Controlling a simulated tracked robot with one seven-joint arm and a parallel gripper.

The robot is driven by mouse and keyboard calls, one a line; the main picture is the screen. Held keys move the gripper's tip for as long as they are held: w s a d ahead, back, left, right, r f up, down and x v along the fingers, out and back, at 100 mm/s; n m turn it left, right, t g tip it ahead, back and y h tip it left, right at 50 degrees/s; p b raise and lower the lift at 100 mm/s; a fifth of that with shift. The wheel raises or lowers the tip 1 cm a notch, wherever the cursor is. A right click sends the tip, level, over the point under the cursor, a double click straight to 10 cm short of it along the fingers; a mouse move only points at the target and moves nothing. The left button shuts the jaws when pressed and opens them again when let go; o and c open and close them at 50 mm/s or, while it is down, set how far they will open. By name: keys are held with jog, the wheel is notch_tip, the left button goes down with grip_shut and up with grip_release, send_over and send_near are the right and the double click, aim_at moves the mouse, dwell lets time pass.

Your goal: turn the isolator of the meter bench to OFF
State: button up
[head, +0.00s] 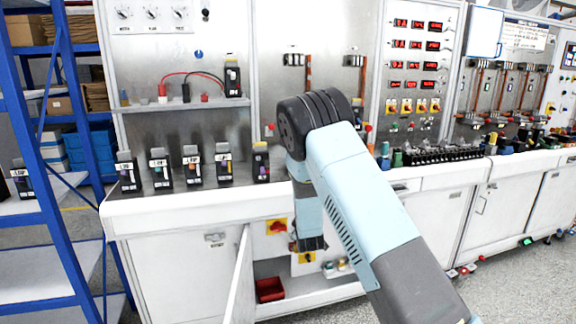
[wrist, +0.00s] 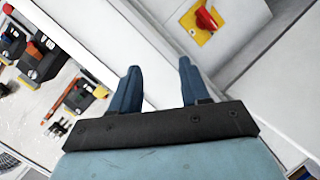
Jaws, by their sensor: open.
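A red-handled switch on a yellow plate (wrist: 203,20) also shows at the top of the wrist view, ahead and right of the fingers. No ON or OFF marking is readable. My gripper (wrist: 159,68) is open and empty, its two blue fingers apart and clear of the red handle. In the head view my gripper (head: 309,242) hangs before the bench front.
A cabinet door (head: 241,280) stands open left of my gripper, with a red bin (head: 269,289) inside. Several breakers, one of them (head: 192,165), stand on the worktop (head: 140,212). A blue shelf rack (head: 77,140) is at the left.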

jog(key=s+d+r+m+g, duration=0.2)
jog(key=s+d+r+m, duration=0.3)
jog(key=s+r, duration=0.6)
jog(key=s+d+r+m+g, duration=0.25)
jog(key=s+d+r, duration=0.4)
jog(key=r, duration=0.75)
jog(key=s+d+r+m+g, duration=0.1)
jog(key=s+d+r, duration=0.1)
jog(key=s, duration=0.9)
jog(key=s+d+r+m+g, duration=0.1)
jog(key=s+d+r+m, duration=0.1)
jog(key=s, duration=0.9)
jog(key=s+d+r+m+g, duration=0.1)
jog(key=s+d+r+g, duration=0.1)
jog(key=s, duration=0.9)
jog(key=shift+d+r+m+h, duration=0.3)
jog(key=shift+r+m+h, duration=0.1)
jog(key=shift+r, duration=0.3)
